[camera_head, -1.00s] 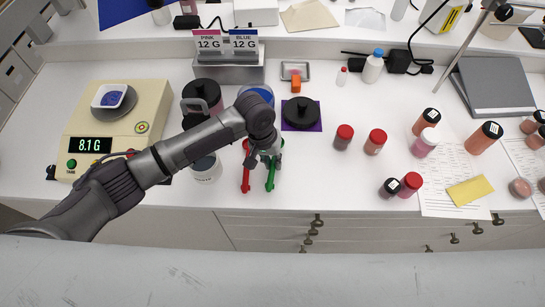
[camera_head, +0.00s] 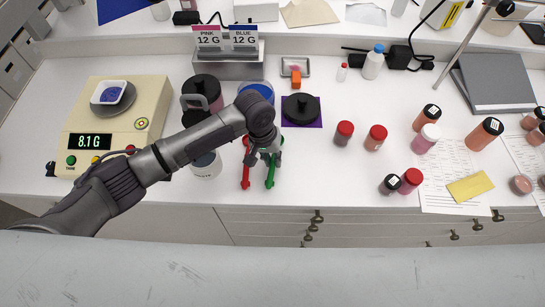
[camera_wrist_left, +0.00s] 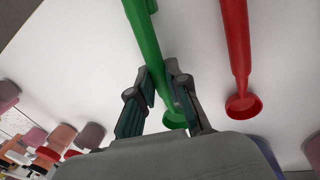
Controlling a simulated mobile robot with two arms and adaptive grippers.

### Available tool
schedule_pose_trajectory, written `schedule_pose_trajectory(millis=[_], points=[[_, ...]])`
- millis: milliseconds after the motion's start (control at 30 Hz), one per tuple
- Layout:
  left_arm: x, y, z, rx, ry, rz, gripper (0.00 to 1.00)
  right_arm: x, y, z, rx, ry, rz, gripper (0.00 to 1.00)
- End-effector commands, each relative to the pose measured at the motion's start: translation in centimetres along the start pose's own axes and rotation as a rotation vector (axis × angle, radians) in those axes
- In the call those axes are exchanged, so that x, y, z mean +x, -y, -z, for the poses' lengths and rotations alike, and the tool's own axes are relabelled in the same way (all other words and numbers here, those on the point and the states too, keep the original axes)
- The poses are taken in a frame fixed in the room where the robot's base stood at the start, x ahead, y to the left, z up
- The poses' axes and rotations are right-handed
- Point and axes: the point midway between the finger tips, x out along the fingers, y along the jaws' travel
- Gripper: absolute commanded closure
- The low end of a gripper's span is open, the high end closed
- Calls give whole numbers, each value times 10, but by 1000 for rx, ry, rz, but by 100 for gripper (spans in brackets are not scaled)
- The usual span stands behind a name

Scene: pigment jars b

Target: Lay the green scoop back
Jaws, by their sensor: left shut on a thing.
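The green scoop (camera_head: 270,174) is at the front of the white counter, its handle pointing toward the front edge. My left gripper (camera_head: 270,152) is over its far part. In the left wrist view the green scoop (camera_wrist_left: 143,32) runs between the fingers of my left gripper (camera_wrist_left: 158,76), which is shut on it. Its bowl (camera_wrist_left: 175,119) is partly hidden by the gripper. I cannot tell whether the scoop touches the counter. The red scoop (camera_head: 246,172) lies just left of it, roughly parallel and apart. My right gripper is not in view.
A scale (camera_head: 145,118) reading 8.1 g stands at the left with a blue-filled dish (camera_head: 110,92). Jars stand beside and behind my forearm. A black lid (camera_head: 300,107) is on a purple mat (camera_head: 317,122). Red-capped bottles (camera_head: 344,133) stand to the right.

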Motion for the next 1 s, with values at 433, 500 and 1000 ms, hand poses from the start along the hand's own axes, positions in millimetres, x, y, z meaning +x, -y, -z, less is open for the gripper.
schedule_pose_trajectory(millis=[433, 500, 1000], points=[[4, 0, 0, 0, 0, -1, 64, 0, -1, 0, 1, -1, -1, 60], [4, 0, 0, 0, 0, 0, 55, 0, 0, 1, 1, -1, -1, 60], [-9, -2, 0, 0, 0, -1, 55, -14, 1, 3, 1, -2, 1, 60]])
